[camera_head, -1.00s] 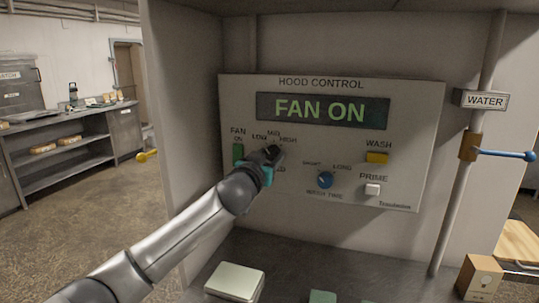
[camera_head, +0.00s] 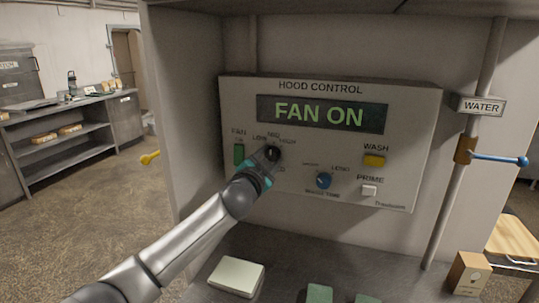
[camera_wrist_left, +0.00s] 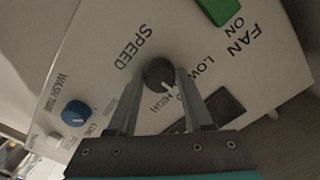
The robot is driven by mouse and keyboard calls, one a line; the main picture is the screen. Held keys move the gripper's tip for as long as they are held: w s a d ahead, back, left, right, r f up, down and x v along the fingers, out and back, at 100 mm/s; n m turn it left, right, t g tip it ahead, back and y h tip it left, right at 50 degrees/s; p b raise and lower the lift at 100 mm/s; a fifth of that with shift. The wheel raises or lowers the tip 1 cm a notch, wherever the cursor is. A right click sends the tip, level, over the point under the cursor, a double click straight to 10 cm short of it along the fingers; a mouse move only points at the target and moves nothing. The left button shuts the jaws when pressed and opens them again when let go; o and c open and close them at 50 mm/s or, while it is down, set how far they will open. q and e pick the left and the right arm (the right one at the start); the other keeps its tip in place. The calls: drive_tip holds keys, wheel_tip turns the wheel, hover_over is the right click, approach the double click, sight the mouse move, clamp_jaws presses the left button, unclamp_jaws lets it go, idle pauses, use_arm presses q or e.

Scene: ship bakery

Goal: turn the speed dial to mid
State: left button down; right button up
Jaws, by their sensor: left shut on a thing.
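The speed dial (camera_head: 273,152) is a round black knob on the left part of the hood control panel (camera_head: 408,100), under the LOW, MID and HIGH labels. In the left wrist view the dial (camera_wrist_left: 158,73) shows a pale mark on its lower right edge, toward the side between LOW and HIGH. The MID label is hidden there behind a finger. My left gripper (camera_head: 267,158) is at the dial, with one finger on each side, shut on it; it also shows in the left wrist view (camera_wrist_left: 161,78). My right gripper is in no view.
The panel display reads FAN ON. A green fan switch (camera_head: 239,154) is left of the dial. A blue wash time knob (camera_head: 323,180), yellow wash button (camera_head: 374,160) and white prime button (camera_head: 369,190) are to the right. A pale box (camera_head: 236,277) lies below.

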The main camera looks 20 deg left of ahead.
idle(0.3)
use_arm(q)
drive_tip(key=shift+c, duration=1.5)
unclamp_jaws()
drive_tip(key=shift+s, duration=0.1)
drive_tip(key=s, duration=1.5)
drive_tip(key=shift+a+b, duration=0.25)
drive_tip(key=shift+b, duration=0.05)
